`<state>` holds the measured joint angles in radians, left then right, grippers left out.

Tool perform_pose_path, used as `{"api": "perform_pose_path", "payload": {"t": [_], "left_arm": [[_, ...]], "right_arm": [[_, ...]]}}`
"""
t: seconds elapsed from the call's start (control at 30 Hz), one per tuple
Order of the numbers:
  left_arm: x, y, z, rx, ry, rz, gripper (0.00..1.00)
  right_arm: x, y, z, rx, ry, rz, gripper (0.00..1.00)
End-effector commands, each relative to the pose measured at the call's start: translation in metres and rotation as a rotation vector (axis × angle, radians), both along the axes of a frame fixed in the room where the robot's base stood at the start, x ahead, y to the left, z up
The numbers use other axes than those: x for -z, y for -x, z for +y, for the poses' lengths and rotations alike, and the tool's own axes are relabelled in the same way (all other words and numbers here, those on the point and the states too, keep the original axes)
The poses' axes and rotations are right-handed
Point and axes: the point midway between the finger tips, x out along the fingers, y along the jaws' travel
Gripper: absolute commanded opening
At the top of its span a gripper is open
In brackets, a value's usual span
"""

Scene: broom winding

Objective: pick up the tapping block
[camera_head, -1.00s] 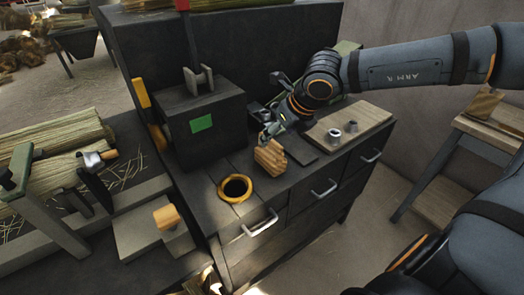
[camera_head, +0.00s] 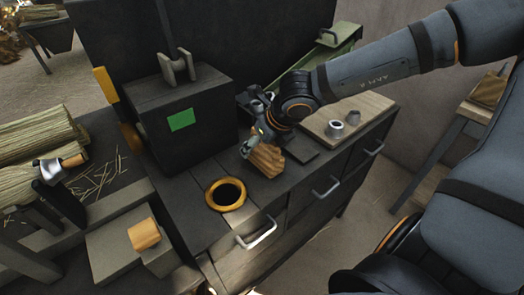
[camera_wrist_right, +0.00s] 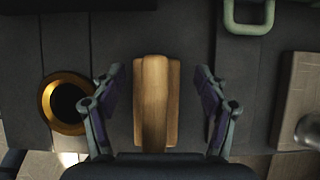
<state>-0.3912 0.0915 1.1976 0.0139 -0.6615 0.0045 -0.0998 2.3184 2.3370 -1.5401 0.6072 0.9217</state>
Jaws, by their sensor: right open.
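The tapping block, a light wooden block with a grooved side (camera_head: 266,160), stands on the dark bench top, right of a round hole with a yellow ring. In the right wrist view the block (camera_wrist_right: 155,105) lies between the two spread fingers, with a gap on each side. The right gripper is open and holds nothing. Part of the block's top is hidden by the gripper in the head view. My left gripper is not in view.
The yellow-ringed hole (camera_head: 226,194) is left of the block. A dark box with a green patch (camera_head: 181,120) stands behind left. A wooden board (camera_head: 365,112) with small metal cups lies to the right. Straw bundles (camera_head: 35,140) lie at far left.

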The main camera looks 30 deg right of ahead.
Motion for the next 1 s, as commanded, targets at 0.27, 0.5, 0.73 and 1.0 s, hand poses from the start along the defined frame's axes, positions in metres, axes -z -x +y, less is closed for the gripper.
{"api": "perform_pose_path", "payload": {"t": [0.27, 0.5, 0.73, 1.0], "left_arm": [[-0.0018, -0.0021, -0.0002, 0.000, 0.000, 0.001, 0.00], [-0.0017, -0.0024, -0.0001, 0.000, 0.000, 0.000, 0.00], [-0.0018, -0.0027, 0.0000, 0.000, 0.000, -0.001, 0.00], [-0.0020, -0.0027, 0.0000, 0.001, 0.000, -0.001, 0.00]], "right_arm": [[0.0030, 0.0008, 0.0017, -0.001, 0.000, -0.001, 0.74], [0.0028, 0.0007, 0.0015, -0.001, 0.000, -0.001, 0.44], [0.0027, 0.0006, 0.0014, -0.001, 0.000, -0.001, 0.12], [0.0021, 0.0003, 0.0013, -0.001, -0.001, -0.002, 0.03]]}}
